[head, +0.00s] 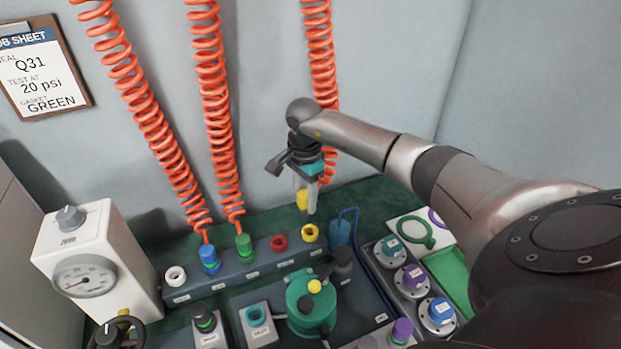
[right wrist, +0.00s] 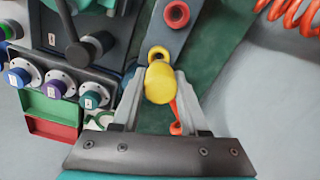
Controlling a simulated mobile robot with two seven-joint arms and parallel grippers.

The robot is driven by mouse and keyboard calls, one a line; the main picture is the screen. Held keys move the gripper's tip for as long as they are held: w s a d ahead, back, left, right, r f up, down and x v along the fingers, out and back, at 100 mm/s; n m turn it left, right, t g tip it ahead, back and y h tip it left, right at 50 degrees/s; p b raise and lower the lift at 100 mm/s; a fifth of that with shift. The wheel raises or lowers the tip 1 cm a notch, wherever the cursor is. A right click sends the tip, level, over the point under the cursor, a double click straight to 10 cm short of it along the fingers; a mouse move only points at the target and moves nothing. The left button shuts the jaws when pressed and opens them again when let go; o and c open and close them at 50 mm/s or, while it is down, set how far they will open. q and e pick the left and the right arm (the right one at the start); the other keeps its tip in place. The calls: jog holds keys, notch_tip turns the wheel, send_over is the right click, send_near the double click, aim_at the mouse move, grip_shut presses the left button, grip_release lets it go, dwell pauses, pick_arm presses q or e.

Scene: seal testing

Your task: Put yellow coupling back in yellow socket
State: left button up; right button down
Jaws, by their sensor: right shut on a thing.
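My right gripper (head: 305,205) points down, shut on the yellow coupling (head: 302,199). In the right wrist view the coupling (right wrist: 159,83) sits between the two fingers, with an orange-red hose part (right wrist: 174,112) visible beside it. The yellow socket (head: 310,233) is at the right end of the dark rail. The coupling is above the socket and apart from it in the head view. In the right wrist view the socket (right wrist: 158,54) shows just beyond the coupling, partly hidden by it. My left gripper is not in view.
The dark rail (head: 225,281) also holds a red socket (head: 279,242), a green coupling (head: 244,246), a blue coupling (head: 209,260) and a white socket (head: 175,275). Coiled orange hoses (head: 213,90) hang behind. A green round vessel (head: 302,311) and a grey post (head: 342,262) stand in front.

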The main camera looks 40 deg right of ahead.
jog(key=shift+d+f+m, duration=0.25)
jog(key=shift+d+m, duration=0.15)
jog(key=shift+d, duration=0.4)
jog(key=shift+f+b, duration=0.5)
jog(key=shift+f, duration=0.1)
jog(key=shift+f+b, duration=1.2)
jog(key=shift+f, duration=0.35)
pick_arm(q)
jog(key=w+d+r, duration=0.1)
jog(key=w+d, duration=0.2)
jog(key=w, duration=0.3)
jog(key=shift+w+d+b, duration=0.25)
jog(key=shift+b, duration=0.15)
pick_arm(e)
jog(key=shift+f, duration=0.55)
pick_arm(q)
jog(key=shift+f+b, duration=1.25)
pick_arm(e)
jog(key=shift+f, duration=1.4)
jog(key=shift+c, duration=1.8)
grip_release()
jog(key=shift+s, duration=0.1)
